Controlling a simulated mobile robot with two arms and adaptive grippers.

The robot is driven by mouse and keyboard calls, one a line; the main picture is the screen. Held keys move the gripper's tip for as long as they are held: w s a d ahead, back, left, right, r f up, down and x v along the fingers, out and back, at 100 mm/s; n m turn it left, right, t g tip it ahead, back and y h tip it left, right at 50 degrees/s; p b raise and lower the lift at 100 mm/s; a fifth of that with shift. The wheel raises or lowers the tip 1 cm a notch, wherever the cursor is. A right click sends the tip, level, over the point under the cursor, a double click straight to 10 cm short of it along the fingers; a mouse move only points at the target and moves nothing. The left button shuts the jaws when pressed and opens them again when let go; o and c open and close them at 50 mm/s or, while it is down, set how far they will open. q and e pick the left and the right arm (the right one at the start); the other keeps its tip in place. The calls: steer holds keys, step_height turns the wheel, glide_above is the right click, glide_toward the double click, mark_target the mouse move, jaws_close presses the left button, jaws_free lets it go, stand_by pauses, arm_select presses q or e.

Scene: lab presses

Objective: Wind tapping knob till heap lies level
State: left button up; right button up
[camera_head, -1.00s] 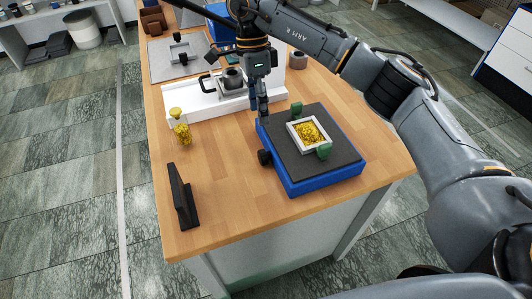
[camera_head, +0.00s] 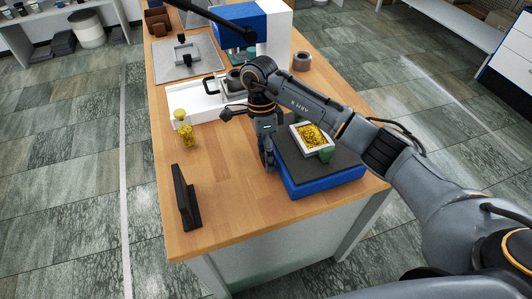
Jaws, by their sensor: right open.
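The blue tapping device (camera_head: 325,184) with a dark top plate (camera_head: 345,170) stands near the front right of the table. A white square tray (camera_head: 327,148) sits on it and holds a heap of yellow grains (camera_head: 312,135). A green clamp (camera_head: 327,155) shows at the tray's near corner. My right gripper (camera_head: 268,162) points down, open, at the left side of the device. The dark knob on that side is hidden behind the gripper; I cannot tell whether the fingers touch it. My left gripper is out of view.
A yellow-filled jar (camera_head: 186,135) and a black upright plate on a foot (camera_head: 185,198) stand on the left of the wooden table (camera_head: 225,205). A white base (camera_head: 197,105) and a grey plate (camera_head: 170,66) lie farther back. The front middle is clear.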

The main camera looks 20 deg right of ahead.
steer(key=c, duration=1.2)
steer(key=shift+o, duration=0.2)
steer(key=shift+f+t+b, duration=0.15)
steer(key=shift+t+b, duration=0.65)
steer(key=shift+b, duration=0.15)
steer(key=t+b, duration=0.1)
steer(key=b, duration=0.1)
steer(key=t+b, duration=0.2)
steer(key=b, duration=0.1)
steer(key=shift+s+f, duration=0.1)
steer(key=shift+s, duration=0.15)
steer(key=shift+s+r+t+b, duration=0.1)
steer(key=shift+r+t+b, duration=0.1)
steer(key=shift+t+b, duration=0.65)
